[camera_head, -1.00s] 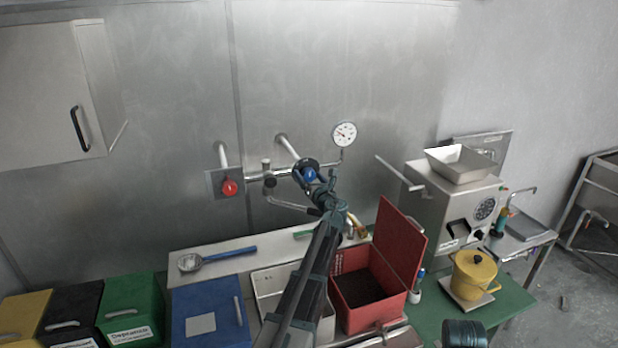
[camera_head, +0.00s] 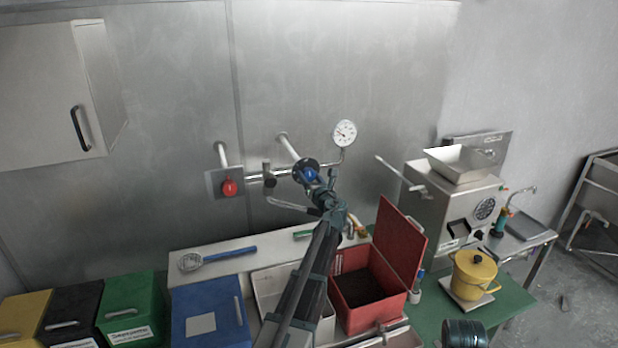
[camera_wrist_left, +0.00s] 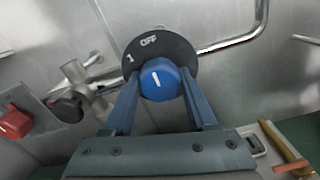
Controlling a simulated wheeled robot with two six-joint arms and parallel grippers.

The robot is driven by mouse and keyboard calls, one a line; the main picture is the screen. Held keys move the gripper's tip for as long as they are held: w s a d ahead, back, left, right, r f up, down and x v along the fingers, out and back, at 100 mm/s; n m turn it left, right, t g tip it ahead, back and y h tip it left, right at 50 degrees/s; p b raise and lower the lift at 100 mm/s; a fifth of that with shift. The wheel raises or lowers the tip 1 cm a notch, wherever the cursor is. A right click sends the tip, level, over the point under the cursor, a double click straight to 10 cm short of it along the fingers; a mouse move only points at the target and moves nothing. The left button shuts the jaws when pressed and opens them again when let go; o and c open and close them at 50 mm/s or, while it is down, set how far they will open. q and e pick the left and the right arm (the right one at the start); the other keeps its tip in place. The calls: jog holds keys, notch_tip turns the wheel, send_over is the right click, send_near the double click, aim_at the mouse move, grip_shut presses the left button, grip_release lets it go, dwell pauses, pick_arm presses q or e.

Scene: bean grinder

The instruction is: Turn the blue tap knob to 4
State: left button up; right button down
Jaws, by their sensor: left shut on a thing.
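The blue tap knob (camera_head: 309,175) sits on a dark round dial on the pipework at the back wall. In the left wrist view the knob (camera_wrist_left: 160,79) shows a white pointer line, tilted slightly left of upright in the picture. The dial plate (camera_wrist_left: 184,48) behind it shows "OFF" at the top and "1" at the left; other marks are hidden by the knob and fingers. My left gripper (camera_wrist_left: 162,100) is shut on the knob, one finger on each side; it also shows in the head view (camera_head: 318,186).
A red knob (camera_head: 229,188) is on a plate to the left. A pressure gauge (camera_head: 344,133) is at the upper right of the blue knob. Below are a red open box (camera_head: 368,312), a blue lidded bin (camera_head: 207,311) and a grinder (camera_head: 455,205).

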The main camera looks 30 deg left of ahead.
pick_arm(q)
jog(key=n, duration=0.9)
jog(key=shift+w+n, duration=0.1)
jog(key=shift+n, duration=0.3)
jog(key=n, duration=0.9)
jog(key=shift+d+n, duration=0.1)
jog(key=shift+n, duration=0.3)
jog(key=n, duration=0.3)
jog(key=shift+r+n, duration=0.1)
jog(key=shift+n, duration=0.3)
jog(key=n, duration=0.3)
jog(key=shift+n, duration=0.3)
jog(key=n, duration=0.6)
